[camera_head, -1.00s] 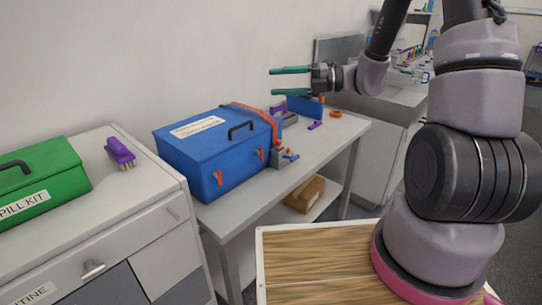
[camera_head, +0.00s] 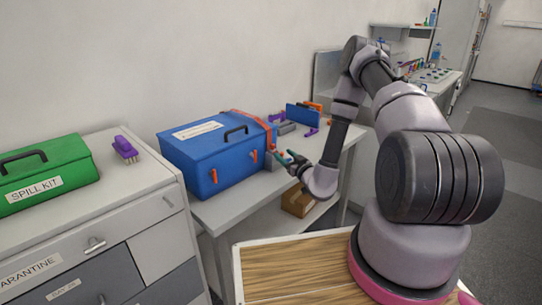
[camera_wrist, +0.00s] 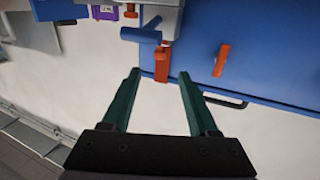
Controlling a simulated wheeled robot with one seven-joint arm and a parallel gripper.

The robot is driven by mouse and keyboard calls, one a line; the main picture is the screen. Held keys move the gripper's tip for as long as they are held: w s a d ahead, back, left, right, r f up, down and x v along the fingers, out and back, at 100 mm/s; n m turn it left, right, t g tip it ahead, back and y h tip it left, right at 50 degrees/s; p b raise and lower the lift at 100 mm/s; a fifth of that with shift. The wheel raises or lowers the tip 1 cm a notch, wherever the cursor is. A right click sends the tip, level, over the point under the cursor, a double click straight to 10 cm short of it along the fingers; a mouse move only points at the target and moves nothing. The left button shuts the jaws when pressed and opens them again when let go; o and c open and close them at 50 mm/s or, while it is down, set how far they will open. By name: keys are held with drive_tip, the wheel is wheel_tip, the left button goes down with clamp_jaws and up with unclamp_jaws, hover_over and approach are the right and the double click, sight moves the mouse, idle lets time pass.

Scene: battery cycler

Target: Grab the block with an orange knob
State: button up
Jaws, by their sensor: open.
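A small grey block (camera_wrist: 164,18) with a blue cylinder (camera_wrist: 140,35) and an orange knob (camera_wrist: 130,11) shows at the top of the wrist view. In the head view the block (camera_head: 271,162) stands at the right end of the blue toolbox and is partly hidden by my gripper. My gripper (camera_head: 287,158) is open and empty, just in front of the block. In the wrist view its green fingers (camera_wrist: 160,76) point towards the block, apart from it.
The blue toolbox (camera_head: 205,160) with orange latches stands left of the block. Behind are a blue panel (camera_head: 304,117), purple pieces and orange pieces. A cardboard box (camera_head: 298,201) is on the shelf below. A green spill kit (camera_head: 42,170) and purple brush (camera_head: 125,148) stand at left.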

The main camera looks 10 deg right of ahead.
sight(274, 146)
drive_tip(key=x, duration=0.8)
clamp_jaws()
